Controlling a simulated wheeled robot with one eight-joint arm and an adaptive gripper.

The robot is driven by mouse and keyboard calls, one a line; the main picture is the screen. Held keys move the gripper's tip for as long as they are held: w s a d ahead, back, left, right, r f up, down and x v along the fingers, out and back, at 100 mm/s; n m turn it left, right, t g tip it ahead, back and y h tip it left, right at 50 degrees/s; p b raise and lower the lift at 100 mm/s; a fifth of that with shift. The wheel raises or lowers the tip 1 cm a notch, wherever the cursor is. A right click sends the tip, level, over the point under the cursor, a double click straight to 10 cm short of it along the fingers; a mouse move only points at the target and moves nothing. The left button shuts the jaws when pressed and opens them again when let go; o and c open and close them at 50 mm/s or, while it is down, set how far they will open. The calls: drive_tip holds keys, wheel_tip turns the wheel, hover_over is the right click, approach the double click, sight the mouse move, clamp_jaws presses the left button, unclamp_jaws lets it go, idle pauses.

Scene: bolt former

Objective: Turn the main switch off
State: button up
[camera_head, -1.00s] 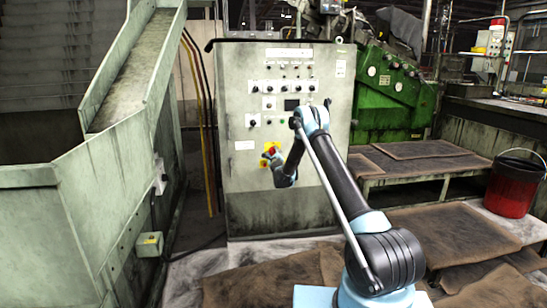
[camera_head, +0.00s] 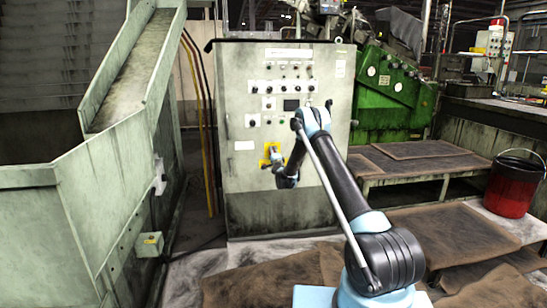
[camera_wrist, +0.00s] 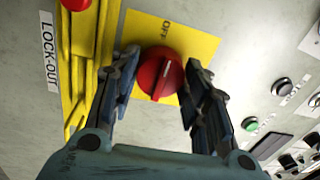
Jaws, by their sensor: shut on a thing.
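The main switch is a red rotary knob (camera_wrist: 158,82) on a yellow plate (camera_wrist: 200,47) marked OFF, seen in the wrist view. A pale mark on the knob lies on the side towards the OFF lettering. My gripper (camera_wrist: 161,62) has one finger on each side of the knob and is shut on it. In the head view my gripper (camera_head: 277,158) is at the lower middle of the grey control cabinet (camera_head: 240,190). There it hides the knob, and only parts of the yellow plate (camera_head: 267,147) show around it.
A yellow lockout fixture (camera_wrist: 80,60) with a LOCK-OUT label stands close to the left finger. Several push buttons, one green (camera_wrist: 251,124), are to the right. In the head view a green-grey chute (camera_head: 100,180) flanks the cabinet at left and low benches (camera_head: 420,160) stand at right.

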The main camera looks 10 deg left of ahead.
drive_tip(key=shift+a+f+n, duration=0.1)
drive_tip(key=shift+a+n, duration=0.05)
drive_tip(key=shift+n, duration=0.55)
drive_tip(key=o, duration=1.1)
drive_tip(key=shift+f, duration=0.1)
drive_tip(key=shift+c, duration=0.2)
drive_tip(key=v, duration=1.2)
